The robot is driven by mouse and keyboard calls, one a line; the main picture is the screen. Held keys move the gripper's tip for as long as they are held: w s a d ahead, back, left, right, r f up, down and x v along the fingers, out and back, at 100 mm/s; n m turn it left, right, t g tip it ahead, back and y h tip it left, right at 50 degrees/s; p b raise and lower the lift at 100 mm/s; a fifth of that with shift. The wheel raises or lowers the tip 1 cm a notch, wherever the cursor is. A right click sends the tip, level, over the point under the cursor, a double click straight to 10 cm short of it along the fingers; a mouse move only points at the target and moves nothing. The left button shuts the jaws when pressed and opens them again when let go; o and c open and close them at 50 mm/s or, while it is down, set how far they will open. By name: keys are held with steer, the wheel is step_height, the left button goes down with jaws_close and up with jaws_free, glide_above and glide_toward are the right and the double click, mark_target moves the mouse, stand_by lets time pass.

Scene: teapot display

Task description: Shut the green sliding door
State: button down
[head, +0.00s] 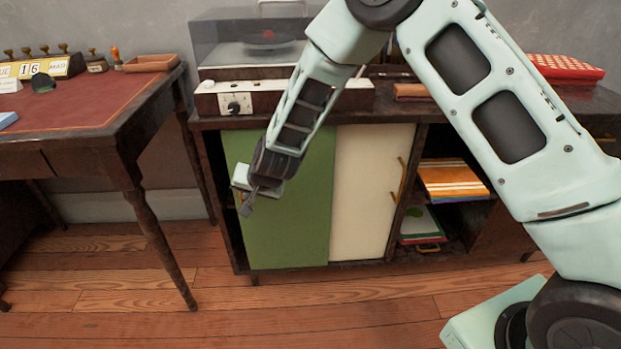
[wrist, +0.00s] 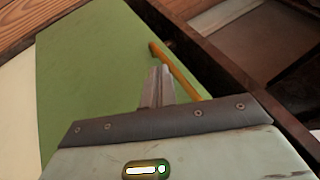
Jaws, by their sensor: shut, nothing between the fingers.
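The green sliding door (head: 290,215) is on the left of the dark cabinet front, beside a cream door (head: 362,190). A dark gap shows between the green door's left edge and the cabinet's left side. In the wrist view the green door (wrist: 90,75) fills the left and middle, with its brass bar handle (wrist: 178,68) near its edge. My gripper (head: 247,208) is at the green door's left part. In the wrist view my gripper's fingers (wrist: 158,85) are together and empty, beside the handle on the door-panel side. I cannot tell whether they touch it.
The cream door has a brass handle (head: 398,180). Right of it, open shelves hold orange books (head: 452,180). A record player (head: 262,45) stands on the cabinet. A red-topped desk (head: 75,105) stands close on the left, its leg (head: 160,240) near the cabinet. The wooden floor in front is clear.

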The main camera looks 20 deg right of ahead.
steer(key=shift+w+a+p, duration=0.2)
steer(key=shift+a+p, duration=0.15)
steer(key=shift+a, duration=0.35)
steer(key=shift+w+a+p, duration=0.2)
steer(key=shift+a+p, duration=0.1)
steer(key=shift+a, duration=0.45)
steer(key=shift+w+a+p, duration=0.2)
steer(key=shift+a+p, duration=0.15)
steer(key=shift+a, duration=0.45)
